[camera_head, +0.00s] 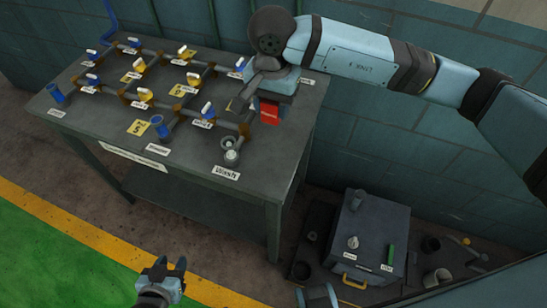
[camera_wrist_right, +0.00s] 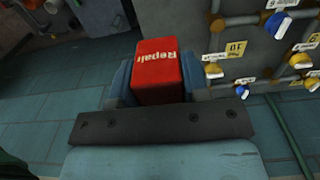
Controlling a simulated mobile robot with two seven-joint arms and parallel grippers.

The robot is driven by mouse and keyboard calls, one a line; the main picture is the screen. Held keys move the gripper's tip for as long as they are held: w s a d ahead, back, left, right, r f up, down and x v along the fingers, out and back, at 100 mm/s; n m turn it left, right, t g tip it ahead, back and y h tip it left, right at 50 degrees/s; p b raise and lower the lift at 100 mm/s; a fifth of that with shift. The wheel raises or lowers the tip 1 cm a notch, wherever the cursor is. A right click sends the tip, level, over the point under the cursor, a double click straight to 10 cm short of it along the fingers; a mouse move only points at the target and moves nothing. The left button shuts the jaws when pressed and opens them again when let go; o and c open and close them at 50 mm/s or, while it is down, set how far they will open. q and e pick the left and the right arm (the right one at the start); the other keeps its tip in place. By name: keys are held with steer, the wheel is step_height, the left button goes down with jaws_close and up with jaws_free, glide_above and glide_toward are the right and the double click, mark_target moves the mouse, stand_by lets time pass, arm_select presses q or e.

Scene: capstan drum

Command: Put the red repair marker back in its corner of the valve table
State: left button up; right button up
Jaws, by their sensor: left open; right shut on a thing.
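The red repair marker (camera_wrist_right: 158,72), a red block with "Repair" in white letters, sits between the fingers of my right gripper (camera_wrist_right: 158,88) in the right wrist view. In the head view the marker (camera_head: 269,113) shows just below my right gripper (camera_head: 262,98), over the right end of the valve table (camera_head: 258,182). I cannot tell whether its underside touches the table top. My left gripper (camera_head: 166,270) is open and empty, low in front of the table above the floor.
Pipes with blue, white and yellow valve handles (camera_head: 139,65) cover the table top. A white fitting (camera_head: 231,155) stands by the "Wash" label (camera_head: 226,173). A grey box (camera_head: 369,232) stands lower right. The table's front right corner is fairly clear.

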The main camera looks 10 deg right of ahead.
steer(key=p, duration=0.1)
glide_above(273, 166)
step_height(273, 166, down, 14)
steer(key=shift+r, duration=0.1)
steer(key=shift+f, duration=0.6)
steer(key=shift+f+p, duration=0.3)
steer(key=shift+f, duration=1.65)
steer(key=shift+f, duration=0.1)
steer(key=shift+f+b, duration=0.15)
steer(key=shift+b, duration=0.15)
steer(key=o, duration=1)
steer(key=shift+c, duration=0.2)
